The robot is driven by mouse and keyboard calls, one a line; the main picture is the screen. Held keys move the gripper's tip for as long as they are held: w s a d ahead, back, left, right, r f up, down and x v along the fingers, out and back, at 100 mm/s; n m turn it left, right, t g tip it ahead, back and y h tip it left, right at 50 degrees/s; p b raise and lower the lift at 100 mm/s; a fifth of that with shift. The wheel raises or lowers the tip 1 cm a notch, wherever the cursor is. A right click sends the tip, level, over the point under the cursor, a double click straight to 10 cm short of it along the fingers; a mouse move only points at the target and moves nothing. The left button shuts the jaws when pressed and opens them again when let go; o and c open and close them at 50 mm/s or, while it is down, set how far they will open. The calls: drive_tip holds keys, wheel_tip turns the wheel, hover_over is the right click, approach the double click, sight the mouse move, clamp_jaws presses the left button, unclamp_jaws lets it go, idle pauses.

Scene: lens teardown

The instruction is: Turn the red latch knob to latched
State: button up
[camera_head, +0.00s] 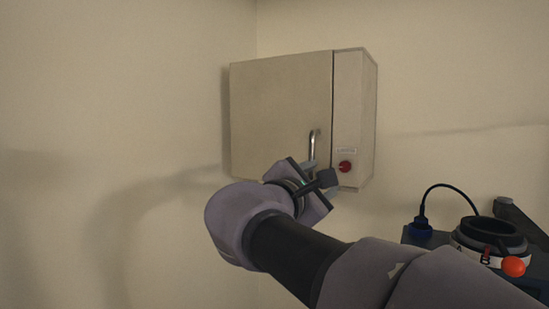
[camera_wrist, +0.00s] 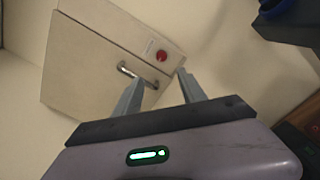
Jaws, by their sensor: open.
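The red latch knob (camera_head: 345,167) is on the right front strip of a beige wall cabinet (camera_head: 280,110), below a small label. In the wrist view the red knob (camera_wrist: 162,56) shows ahead of and between the fingers. The cabinet door is shut, and its metal handle (camera_head: 312,150) stands left of the knob. My gripper (camera_wrist: 159,88) is open and empty, apart from the knob. Whether the knob is latched cannot be told.
At the lower right stands a dark device (camera_head: 490,235) with a round ring, a black cable with a blue plug (camera_head: 420,228), and an orange-red ball (camera_head: 513,266). The wall left of the cabinet is bare.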

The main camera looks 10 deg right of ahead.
sight(344, 167)
drive_tip(key=p+x, duration=0.3)
drive_tip(key=x, duration=1.3)
drive_tip(key=shift+d, duration=0.1)
drive_tip(key=shift+f, duration=0.1)
clamp_jaws()
